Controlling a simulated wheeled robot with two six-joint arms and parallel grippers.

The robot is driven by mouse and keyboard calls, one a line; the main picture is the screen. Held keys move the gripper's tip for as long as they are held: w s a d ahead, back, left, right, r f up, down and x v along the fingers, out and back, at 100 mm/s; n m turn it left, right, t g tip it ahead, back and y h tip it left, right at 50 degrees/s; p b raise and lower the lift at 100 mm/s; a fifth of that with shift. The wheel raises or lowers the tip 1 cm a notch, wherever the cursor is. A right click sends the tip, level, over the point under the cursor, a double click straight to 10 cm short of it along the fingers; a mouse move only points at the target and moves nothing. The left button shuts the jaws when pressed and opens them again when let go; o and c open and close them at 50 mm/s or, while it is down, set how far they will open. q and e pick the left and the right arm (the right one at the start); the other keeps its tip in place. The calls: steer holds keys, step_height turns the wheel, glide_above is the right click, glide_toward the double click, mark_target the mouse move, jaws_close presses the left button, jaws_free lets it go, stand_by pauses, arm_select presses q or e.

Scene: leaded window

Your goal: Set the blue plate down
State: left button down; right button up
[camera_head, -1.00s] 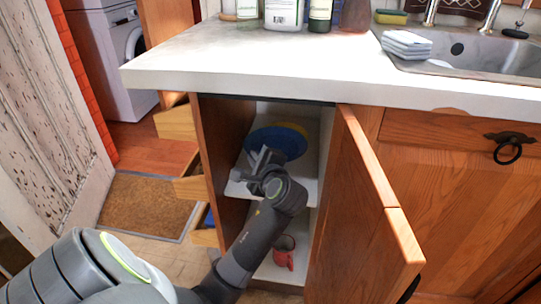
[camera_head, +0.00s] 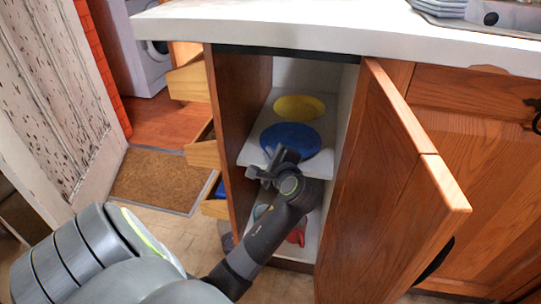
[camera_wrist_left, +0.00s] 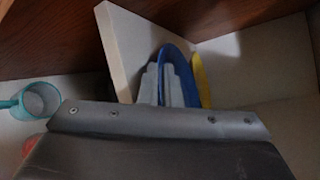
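The blue plate (camera_head: 291,138) is inside the open cabinet, at the front part of the white upper shelf (camera_head: 262,155). It looks close to level; whether its underside touches the shelf is hidden. My left gripper (camera_head: 277,164) is at the plate's near rim. In the left wrist view its light grey fingers (camera_wrist_left: 158,86) sit close together at the edge of the blue plate (camera_wrist_left: 183,80), and the rim appears pinched between them. My right gripper is not in view.
A yellow plate (camera_head: 300,107) lies behind the blue one on the shelf. A teal cup (camera_wrist_left: 35,100) and a red item (camera_head: 297,236) are below. The open cabinet door (camera_head: 385,190) stands right of my arm, with pulled-out drawers (camera_head: 203,154) at left.

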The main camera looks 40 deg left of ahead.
arm_select(q)
steer(key=c, duration=1.9)
jaws_free()
